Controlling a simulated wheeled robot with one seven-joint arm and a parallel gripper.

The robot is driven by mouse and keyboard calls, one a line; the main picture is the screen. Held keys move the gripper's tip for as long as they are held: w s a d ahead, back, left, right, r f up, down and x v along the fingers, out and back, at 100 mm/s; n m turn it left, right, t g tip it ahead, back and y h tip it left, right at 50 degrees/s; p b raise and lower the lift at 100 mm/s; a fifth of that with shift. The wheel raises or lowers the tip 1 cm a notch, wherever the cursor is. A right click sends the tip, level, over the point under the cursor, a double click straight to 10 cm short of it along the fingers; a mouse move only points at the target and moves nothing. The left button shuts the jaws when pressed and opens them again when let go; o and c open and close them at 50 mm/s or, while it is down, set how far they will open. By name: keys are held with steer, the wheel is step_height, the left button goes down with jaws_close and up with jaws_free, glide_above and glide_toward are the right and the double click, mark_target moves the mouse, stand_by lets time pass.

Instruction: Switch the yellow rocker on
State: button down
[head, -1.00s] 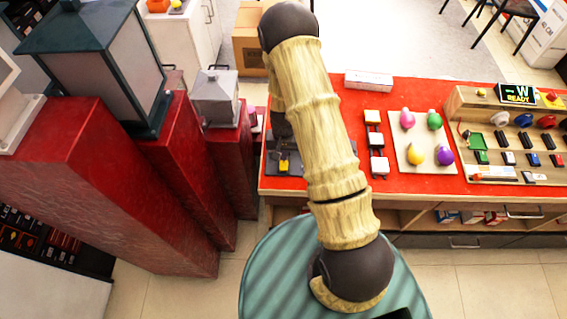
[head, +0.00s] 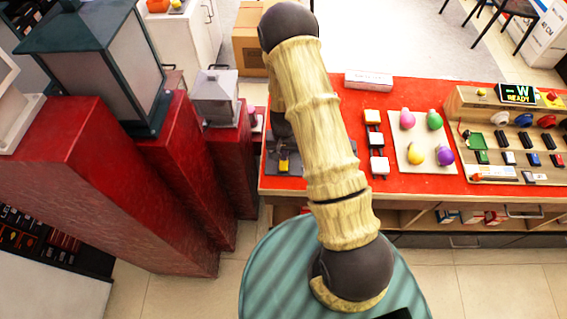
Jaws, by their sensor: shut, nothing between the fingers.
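A small yellow rocker (head: 284,166) sits on a dark plate (head: 297,168) at the left end of the red table, just left of my arm. Its on or off position is too small to tell. My gripper (head: 282,148) shows only in part as a dark shape beside my arm, just above the rocker in the picture. It is shut and empty. My forearm hides much of it, and I cannot tell whether it touches the rocker.
A white box (head: 368,80) lies at the back. Red pillars with lanterns (head: 95,65) stand close on the left.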

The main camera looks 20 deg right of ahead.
steer(key=shift+f+b, duration=0.6)
steer(key=shift+f, duration=0.25)
stand_by(0.5)
steer(key=shift+r, duration=0.15)
steer(key=shift+r+p, duration=2.4)
steer(key=shift+r, duration=1)
steer(key=s+r+n+t, duration=0.1)
steer(key=s+r, duration=0.3)
steer(key=r, duration=0.3)
steer(key=s+r+n+b, duration=0.1)
steer(key=s+r, duration=0.4)
steer(key=r, duration=0.3)
steer(key=s+r+n+t+b, duration=0.1)
steer(key=s+r, duration=0.4)
steer(key=r, duration=0.3)
steer(key=shift+s+r+n+t, duration=0.25)
steer(key=shift+n+t, duration=0.05)
steer(key=shift+w, duration=0.1)
